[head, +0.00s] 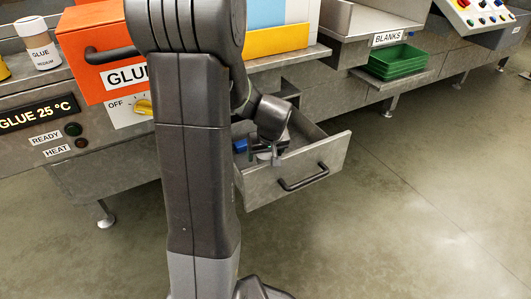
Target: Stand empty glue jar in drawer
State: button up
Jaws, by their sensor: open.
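A white jar labelled GLUE (42,52), with a brown-orange band and white lid, stands upright on the machine top at the far left. I cannot tell whether it is empty. The grey metal drawer (318,168) with a black handle is pulled open at the centre right. My gripper (274,158) is open, low at the drawer, over its inside near the front panel. Its fingers are small and partly merge with the drawer behind them. My arm hides the drawer's left part, and I see no jar in the visible part.
A blue item (240,145) shows in the drawer beside my arm. An orange GLUE box (88,38) with a black handle stands right of the jar. Green trays (398,62) sit under the BLANKS sign. The floor in front of the drawer is clear.

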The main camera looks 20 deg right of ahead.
jog(key=shift+r, duration=0.1)
jog(key=shift+r+p, duration=0.3)
jog(key=shift+r, duration=0.05)
jog(key=p+v, duration=0.3)
jog(key=v, duration=0.8)
jog(key=shift+s+r, duration=0.15)
jog(key=shift+s, duration=0.1)
